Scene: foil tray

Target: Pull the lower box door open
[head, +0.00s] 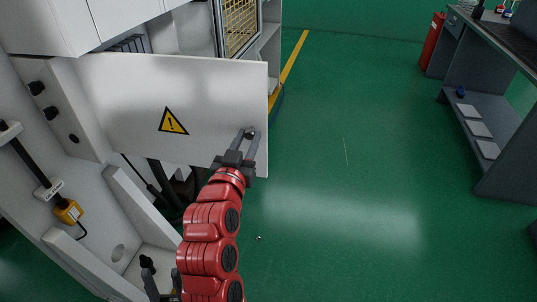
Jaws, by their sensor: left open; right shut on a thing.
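The lower box door (130,95) is a white panel with a yellow warning triangle (173,121). It stands swung out from the white cabinet, and the dark inside with cables shows below it. My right gripper (248,138) is at the door's right edge, with its fingers shut on the small dark door knob (250,134). The knob is partly hidden between the fingers. My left gripper (162,277) is low in the view, with its dark fingers apart, below the door and away from it. Its lower part is cut off by the picture edge.
The white cabinet (40,75) with black knobs fills the left. A yellow tag (68,211) hangs at its side. A yellow mesh panel (240,22) is above the door. A grey workbench (510,160) and red extinguisher (433,40) stand at the right. The green floor (350,180) between is clear.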

